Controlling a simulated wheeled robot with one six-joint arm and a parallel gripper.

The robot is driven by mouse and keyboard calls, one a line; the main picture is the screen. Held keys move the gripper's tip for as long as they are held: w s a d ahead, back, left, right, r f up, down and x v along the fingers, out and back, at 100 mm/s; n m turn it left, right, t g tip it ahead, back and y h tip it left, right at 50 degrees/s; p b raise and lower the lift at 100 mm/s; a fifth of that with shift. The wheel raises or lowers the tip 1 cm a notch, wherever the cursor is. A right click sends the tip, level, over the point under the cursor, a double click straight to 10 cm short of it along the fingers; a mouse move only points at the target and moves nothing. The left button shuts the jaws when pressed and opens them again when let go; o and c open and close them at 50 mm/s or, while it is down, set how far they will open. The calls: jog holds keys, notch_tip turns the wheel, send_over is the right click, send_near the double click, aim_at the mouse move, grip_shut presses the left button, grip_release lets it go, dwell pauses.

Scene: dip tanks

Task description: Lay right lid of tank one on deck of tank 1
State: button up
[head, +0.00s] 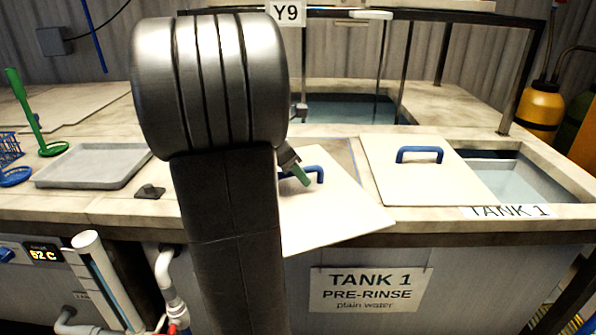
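A pale square lid (335,212) with a blue handle (318,173) is at the front of the tank 1 deck, turned at an angle. Its near corner reaches past the deck's front edge; I cannot tell whether it rests or hangs just above. My gripper (296,172), with a green fingertip showing, is at this handle; my arm hides the rest, so its grip is unclear. A second pale lid (415,182) with a blue handle (419,154) lies to the right, beside an open water-filled tank opening (515,180). Tank 1's deck (567,213) runs along the front.
Another water basin (350,108) lies behind, framed by dark posts. A grey tray (92,165), a green-handled tool (30,115) and a blue rack (8,150) stand on the left deck. A yellow bottle (540,106) is at far right.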

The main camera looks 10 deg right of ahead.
jog(key=v, duration=1.2)
